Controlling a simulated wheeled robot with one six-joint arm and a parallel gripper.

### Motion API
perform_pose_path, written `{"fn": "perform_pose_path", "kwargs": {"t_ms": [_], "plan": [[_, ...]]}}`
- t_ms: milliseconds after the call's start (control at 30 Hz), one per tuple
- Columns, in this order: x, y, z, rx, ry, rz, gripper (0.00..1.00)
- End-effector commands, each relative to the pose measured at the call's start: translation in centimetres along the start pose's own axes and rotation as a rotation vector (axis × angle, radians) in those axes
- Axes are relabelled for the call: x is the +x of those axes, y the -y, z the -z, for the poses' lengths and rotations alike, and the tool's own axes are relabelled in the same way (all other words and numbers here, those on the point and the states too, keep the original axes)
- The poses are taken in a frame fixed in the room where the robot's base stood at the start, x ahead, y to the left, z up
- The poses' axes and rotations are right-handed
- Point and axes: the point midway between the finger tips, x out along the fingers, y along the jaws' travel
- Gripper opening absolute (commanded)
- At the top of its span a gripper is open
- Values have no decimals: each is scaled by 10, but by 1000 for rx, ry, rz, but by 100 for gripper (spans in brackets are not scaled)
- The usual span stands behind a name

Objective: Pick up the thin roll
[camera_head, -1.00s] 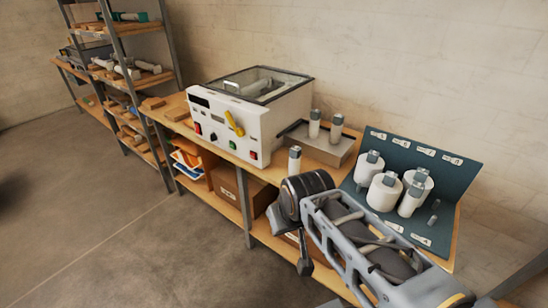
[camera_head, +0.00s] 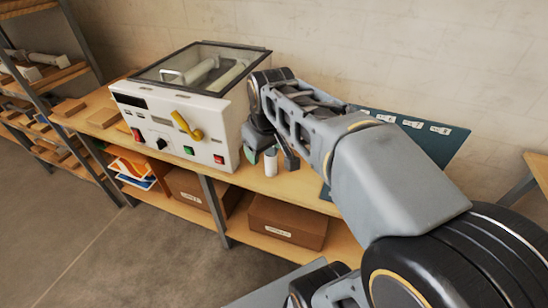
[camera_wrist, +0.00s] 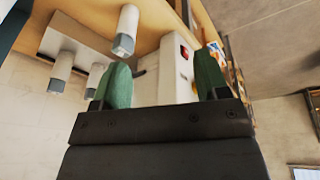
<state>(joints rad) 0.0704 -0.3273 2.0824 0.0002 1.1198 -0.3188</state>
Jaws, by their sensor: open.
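A slim white roll (camera_head: 271,163) with a grey cap stands on the bench just right of the laminator (camera_head: 180,110). In the wrist view the slim roll (camera_wrist: 127,30) is beyond the fingertips and left of the gap between them. My gripper (camera_head: 274,145) is open, close to this roll in the head view, with its green fingers (camera_wrist: 162,78) apart and nothing between them. Two more slim capped rolls, one left (camera_wrist: 62,72) and one partly hidden (camera_wrist: 95,80), stand on a grey box in the wrist view. I cannot tell which slim roll is the thin one.
The teal board (camera_head: 420,135) at right is mostly hidden behind my arm. Cardboard boxes (camera_head: 288,222) lie on the shelf below the bench. A rack (camera_head: 60,75) stands at far left. The laminator's white side (camera_wrist: 170,80) is close beyond the fingers.

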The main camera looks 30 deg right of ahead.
Motion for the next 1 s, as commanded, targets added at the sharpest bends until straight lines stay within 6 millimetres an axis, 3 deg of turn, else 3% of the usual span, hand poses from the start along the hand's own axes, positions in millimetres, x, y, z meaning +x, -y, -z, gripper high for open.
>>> {"fn": "perform_pose_path", "kwargs": {"t_ms": [33,200,400,633,1000], "plan": [[8,-13,18,-50,34,7,68],[20,-58,64,-228,127,46,68],[40,-100,95,-387,196,102,68],[59,-118,107,-478,227,142,68],[118,-114,93,-492,231,147,68]]}}
